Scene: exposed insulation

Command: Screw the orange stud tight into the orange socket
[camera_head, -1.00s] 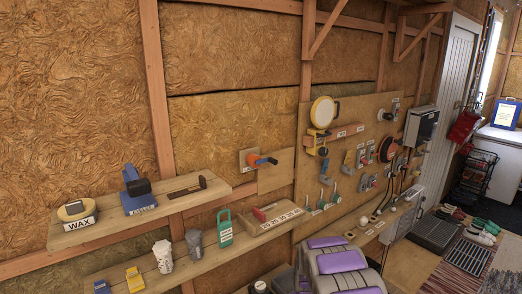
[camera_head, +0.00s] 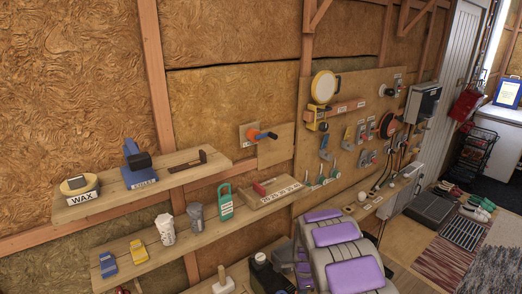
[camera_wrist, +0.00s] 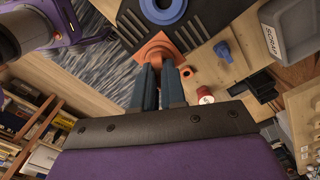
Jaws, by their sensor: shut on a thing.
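In the wrist view, my gripper (camera_wrist: 158,68) has its two dark blue fingers close together on an orange rounded piece, which looks like the orange stud (camera_wrist: 153,50). A small orange ring (camera_wrist: 186,73) sits on wood right of the fingers; which orange part is the socket is unclear. In the head view, an orange-and-blue fitting (camera_head: 262,134) is on the wall; my gripper is not clear there.
In the head view, a shelf (camera_head: 205,178) with a wax block (camera_head: 80,189) and a blue tool (camera_head: 137,163) runs left of the fitting. A lower shelf holds cups and a green padlock (camera_head: 225,202). A panel of hooks and switches stands right. Rugs cover the floor at right.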

